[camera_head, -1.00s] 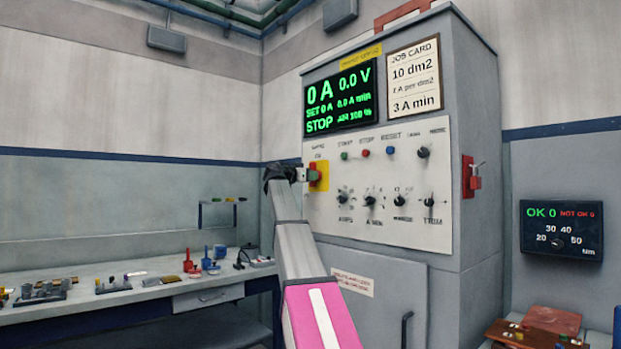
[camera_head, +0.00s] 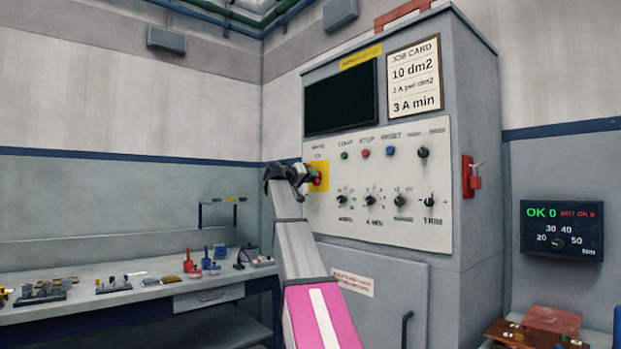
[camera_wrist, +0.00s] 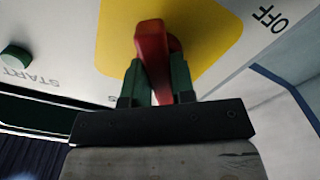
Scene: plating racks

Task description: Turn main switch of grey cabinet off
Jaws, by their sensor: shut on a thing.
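The grey cabinet (camera_head: 470,90) stands at centre right, with a pale control panel on its front. Its main switch has a red handle on a yellow plate (camera_head: 323,168) at the panel's left edge. In the wrist view the red handle (camera_wrist: 153,55) sits between the two green fingers of my gripper (camera_wrist: 158,80), which is shut on it. An OFF label shows at the upper right of that view. In the head view my gripper (camera_head: 305,175) is at the switch and partly covers it. The cabinet's display (camera_head: 341,97) is dark.
Start, stop and reset buttons and several black knobs (camera_head: 370,199) are on the same panel. A red side lever (camera_head: 470,177) is on the cabinet's right side. A workbench (camera_head: 215,297) with small parts stands at left. A torque display (camera_head: 561,231) hangs at right.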

